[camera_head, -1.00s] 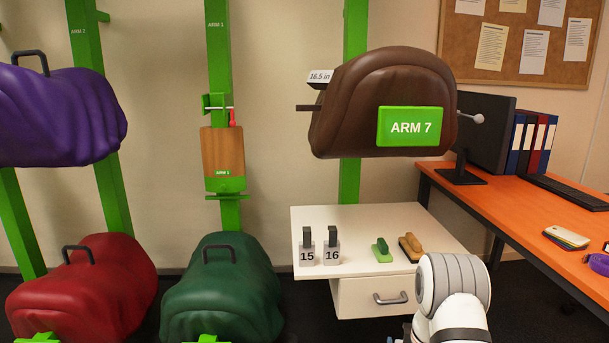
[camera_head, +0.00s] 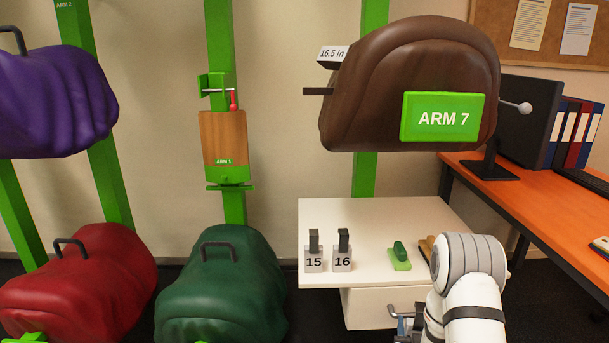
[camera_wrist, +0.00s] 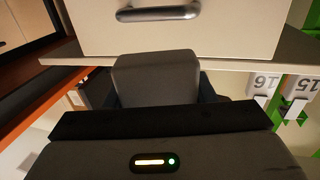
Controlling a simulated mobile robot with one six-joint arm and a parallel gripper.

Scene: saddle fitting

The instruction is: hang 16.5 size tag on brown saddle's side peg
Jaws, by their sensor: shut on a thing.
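The brown saddle (camera_head: 385,85) hangs at upper right in the head view, with a "16.5 in" label (camera_head: 333,54) and a green ARM 7 plate. A pale, ball-ended peg (camera_head: 516,106) sticks out on its right side; a dark bar (camera_head: 318,91) shows on its left. My gripper (camera_wrist: 160,95) is shut on a dark grey block (camera_wrist: 155,75) in the wrist view. The block resembles the dark tops of the size tags, but no number on it shows. My gripper is low, in front of the white cabinet, well below the saddle, and mostly hidden in the head view.
Tags 15 (camera_head: 314,262) and 16 (camera_head: 342,260) stand on the white cabinet (camera_head: 375,215) beside a green brush (camera_head: 399,257). The orange desk (camera_head: 560,190) with a monitor (camera_head: 527,130) is close on the right. Green and red saddles stand lower left.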

